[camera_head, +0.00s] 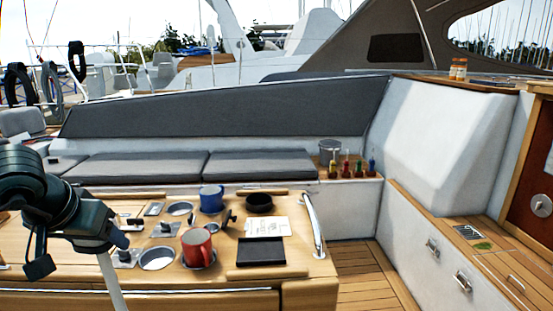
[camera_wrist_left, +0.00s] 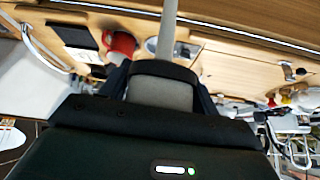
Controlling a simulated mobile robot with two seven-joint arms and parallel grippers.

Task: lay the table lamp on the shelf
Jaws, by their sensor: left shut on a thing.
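My left gripper (camera_head: 116,246) is at the left, in front of the cockpit table, pointing down. It is shut on a pale grey stem (camera_head: 110,280), which I take to be the table lamp; the stem runs down out of the picture. In the left wrist view the lamp's stem (camera_wrist_left: 167,35) runs from between the fingers of the left gripper (camera_wrist_left: 163,85) to the top edge. The lamp's far end is out of view. A wooden ledge (camera_head: 345,181) behind the table holds several small coloured bottles; I cannot tell whether it is the shelf. My right gripper is not in view.
The wooden table (camera_head: 60,255) carries a red mug (camera_head: 197,248), a blue mug (camera_head: 211,199), a black bowl (camera_head: 259,201) and a dark tray (camera_head: 261,252). A metal rail (camera_head: 314,225) edges its right end. Two jars stand on a high ledge (camera_head: 425,79) at right.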

